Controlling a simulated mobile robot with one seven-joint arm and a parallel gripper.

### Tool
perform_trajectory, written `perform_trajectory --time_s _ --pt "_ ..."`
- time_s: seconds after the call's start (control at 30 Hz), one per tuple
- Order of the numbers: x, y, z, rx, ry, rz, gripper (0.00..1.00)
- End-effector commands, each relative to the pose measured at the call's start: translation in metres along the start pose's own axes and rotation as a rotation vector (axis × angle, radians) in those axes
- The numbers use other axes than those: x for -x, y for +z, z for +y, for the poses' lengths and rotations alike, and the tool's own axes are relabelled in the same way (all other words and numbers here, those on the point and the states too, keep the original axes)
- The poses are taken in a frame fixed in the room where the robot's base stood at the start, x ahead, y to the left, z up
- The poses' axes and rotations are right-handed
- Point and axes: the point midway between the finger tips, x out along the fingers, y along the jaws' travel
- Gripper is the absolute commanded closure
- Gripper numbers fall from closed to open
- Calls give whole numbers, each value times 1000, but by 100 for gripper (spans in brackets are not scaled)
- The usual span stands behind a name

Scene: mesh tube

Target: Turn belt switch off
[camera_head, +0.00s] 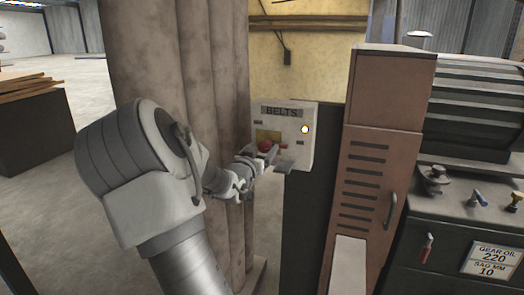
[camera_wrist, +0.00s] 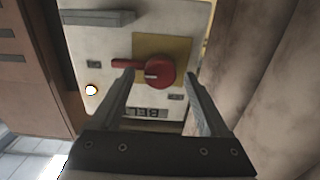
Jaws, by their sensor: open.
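The belt switch is a red rotary knob (camera_head: 265,146) on a pale control box (camera_head: 297,151) labelled BELTS. In the wrist view the red knob (camera_wrist: 160,72) sits on a yellow plate (camera_wrist: 165,44), with its handle pointing left in the picture. My gripper (camera_wrist: 160,76) is open, one finger on each side of the knob in that view. The left fingertip overlaps the handle in the picture; I cannot tell whether it touches. In the head view my gripper (camera_head: 262,158) is at the box front, partly covering the knob and plate.
A lit round lamp (camera_head: 305,129) is on the box, right of the knob. Thick grey columns (camera_head: 175,75) stand close on the left. A brown vented cabinet (camera_head: 365,170) stands right of the box. A small ledge (camera_wrist: 97,17) projects from the box face.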

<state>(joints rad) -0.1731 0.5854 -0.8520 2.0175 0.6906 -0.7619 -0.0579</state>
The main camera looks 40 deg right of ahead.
Motion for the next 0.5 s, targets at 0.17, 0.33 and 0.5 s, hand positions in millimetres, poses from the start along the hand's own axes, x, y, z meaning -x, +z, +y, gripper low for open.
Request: perform_trajectory --time_s 0.17,0.33,0.5 --pt "0 0 0 0 0 -1 21" --pt "0 0 0 0 0 -1 48" --pt "0 0 0 0 0 -1 79"
